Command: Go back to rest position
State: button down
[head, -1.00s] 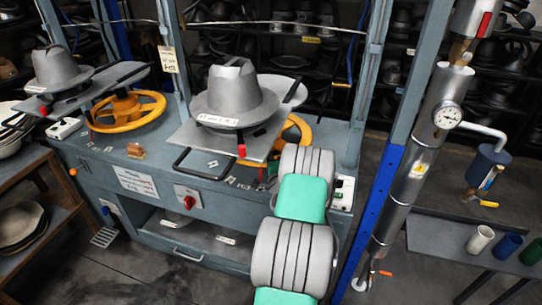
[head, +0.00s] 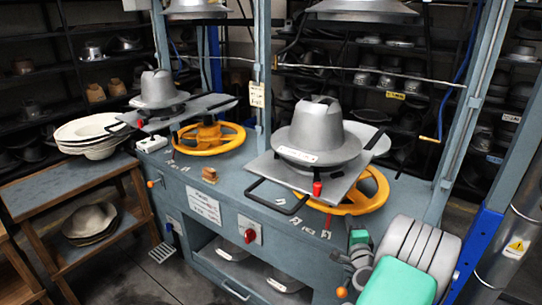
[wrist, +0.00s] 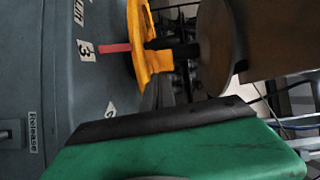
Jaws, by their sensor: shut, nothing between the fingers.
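My arm shows at the lower right of the head view, with grey and green links in front of the press bench. My gripper (head: 352,262) is partly visible at the left end of these links. It is shut and empty, beside the bench front and below the right yellow handwheel (head: 352,194). In the wrist view a green and black part of mine fills the bottom. Beyond it are the bench's grey panel (wrist: 45,80), a yellow handwheel (wrist: 140,45) and a red mark. The fingertips cannot be made out clearly.
The grey hat press bench (head: 205,170) carries two hat moulds, the right one (head: 316,135) and the left one (head: 158,90). A wooden table (head: 65,187) stands left. Floor shows between table and bench.

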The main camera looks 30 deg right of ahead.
jog(key=s+a+f+n+g+y, duration=0.25)
jog(key=a+f+n+y, duration=0.5)
jog(key=a+f, duration=0.6)
jog(key=s+a+f+n+g+y, duration=0.25)
jog(key=s+a+g, duration=0.2)
jog(key=s, duration=0.25)
jog(key=s+a+f+n+g+y, duration=0.1)
jog(key=s+a+f+g+y, duration=0.3)
jog(key=s, duration=0.3)
jog(key=s+a+r+n+g+h, duration=0.1)
jog(key=s+a+r+n+g, duration=0.2)
jog(key=s+a+r+g, duration=0.45)
jog(key=w+a+r+n+t+h, duration=0.1)
jog(key=w+a+r+n+t, duration=0.2)
jog(key=w+a+r+n, duration=0.2)
jog(key=w+a+r+n+t+h, duration=0.2)
jog(key=w+a+r+n+t, duration=0.2)
jog(key=w+a+r, duration=0.5)
notch_tip(320, 180, up, 4)
jog(key=shift+w+a+r+n, duration=0.2)
jog(key=shift+a+n, duration=0.2)
jog(key=shift+a, duration=0.15)
